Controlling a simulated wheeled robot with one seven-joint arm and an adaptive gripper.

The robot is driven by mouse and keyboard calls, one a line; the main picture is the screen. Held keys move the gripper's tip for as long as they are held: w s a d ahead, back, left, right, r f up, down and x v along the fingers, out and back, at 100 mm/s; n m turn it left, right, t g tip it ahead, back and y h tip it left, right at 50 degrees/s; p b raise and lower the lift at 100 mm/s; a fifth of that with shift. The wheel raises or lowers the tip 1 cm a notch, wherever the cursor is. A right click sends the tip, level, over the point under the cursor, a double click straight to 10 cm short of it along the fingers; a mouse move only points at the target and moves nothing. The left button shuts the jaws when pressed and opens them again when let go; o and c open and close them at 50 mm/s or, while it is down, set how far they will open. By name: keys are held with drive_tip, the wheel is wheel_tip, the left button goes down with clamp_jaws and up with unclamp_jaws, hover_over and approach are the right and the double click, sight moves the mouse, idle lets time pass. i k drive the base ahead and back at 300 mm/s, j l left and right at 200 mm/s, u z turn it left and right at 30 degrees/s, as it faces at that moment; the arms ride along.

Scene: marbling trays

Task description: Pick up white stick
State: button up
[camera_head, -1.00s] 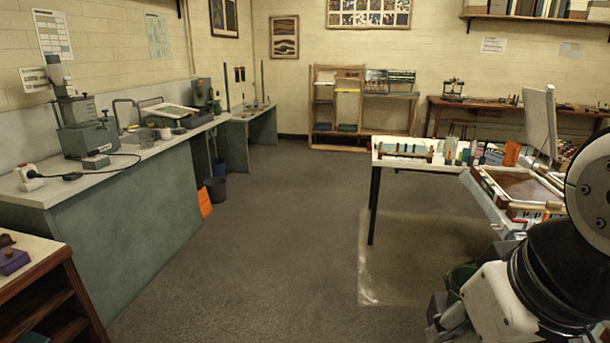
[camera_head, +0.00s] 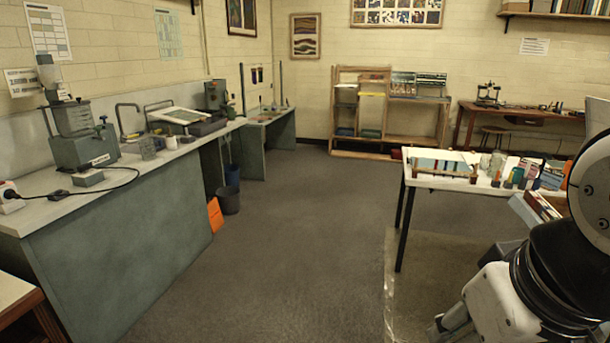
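I cannot make out a white stick in the head view. A white table (camera_head: 408,168) at the right carries a rack, jars and small boxes, too small to tell apart in detail. My arm fills the lower right corner and hides part of the work surface behind it. My gripper is not clearly in view.
A long grey counter (camera_head: 120,205) runs along the left wall with a grey machine (camera_head: 82,140) on it. A bin (camera_head: 229,201) and an orange panel (camera_head: 215,215) stand by its end. A wooden shelf rack (camera_head: 345,145) stands at the back. The middle floor is clear.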

sight(529, 161)
drive_tip(key=i+j+z, duration=0.1)
drive_tip(key=i, duration=0.55)
drive_tip(key=i+j+z, duration=0.1)
drive_tip(key=i, duration=0.55)
drive_tip(key=i+j+z, duration=0.1)
drive_tip(key=i, duration=0.55)
drive_tip(key=i+l+z, duration=0.1)
drive_tip(key=i+z, duration=0.25)
drive_tip(key=i, duration=0.25)
drive_tip(key=i+j+z, duration=0.1)
drive_tip(key=i+z, duration=0.25)
drive_tip(key=i, duration=0.3)
drive_tip(key=i+j+z, duration=0.3)
drive_tip(key=i, duration=0.3)
drive_tip(key=i+z, duration=0.4)
drive_tip(key=i+j+z, duration=0.1)
drive_tip(key=i+z, duration=0.3)
drive_tip(key=i+j+z, duration=0.35)
drive_tip(key=i+l, duration=0.1)
